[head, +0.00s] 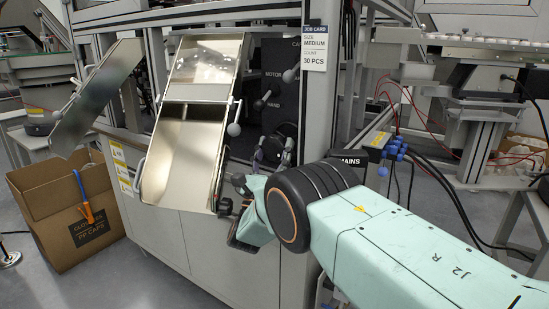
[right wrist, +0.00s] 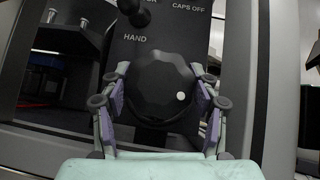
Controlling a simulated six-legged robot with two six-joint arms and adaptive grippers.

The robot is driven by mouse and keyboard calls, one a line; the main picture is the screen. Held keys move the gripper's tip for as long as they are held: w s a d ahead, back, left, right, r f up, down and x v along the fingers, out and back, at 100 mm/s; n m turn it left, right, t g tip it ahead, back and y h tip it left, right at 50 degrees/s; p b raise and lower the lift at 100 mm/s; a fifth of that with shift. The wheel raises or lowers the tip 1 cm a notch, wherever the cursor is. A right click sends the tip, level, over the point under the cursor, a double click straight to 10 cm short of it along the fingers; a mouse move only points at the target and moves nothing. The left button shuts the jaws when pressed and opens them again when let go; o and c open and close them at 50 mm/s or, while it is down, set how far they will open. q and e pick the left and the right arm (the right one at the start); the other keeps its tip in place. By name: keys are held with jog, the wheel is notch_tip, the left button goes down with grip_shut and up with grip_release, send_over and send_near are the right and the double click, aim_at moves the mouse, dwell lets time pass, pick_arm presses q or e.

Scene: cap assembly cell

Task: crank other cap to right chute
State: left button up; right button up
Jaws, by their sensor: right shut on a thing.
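A black faceted knob (right wrist: 155,85) with a white dot on its face sits below the word HAND on a dark panel (right wrist: 180,45) in the right wrist view. My right gripper (right wrist: 160,100) has its purple-padded fingers on both sides of the knob, shut on it. My left gripper is not in view.
Ball-ended levers (head: 264,102) stick out of the panel just above my right gripper. An open cardboard box (head: 60,190) stands on the floor at left. A box marked MAINS (head: 350,161) with blue connectors and cables is close to my right arm.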

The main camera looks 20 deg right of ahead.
jog(key=shift+d+r+m+g+h+b, duration=0.1)
jog(key=shift+m+g+h+b, duration=0.2)
jog(key=shift+m+g+h, duration=0.55)
jog(key=shift+m, duration=0.35)
jog(key=shift+r, duration=0.1)
jog(key=o, duration=0.9)
jog(key=shift+t, duration=0.25)
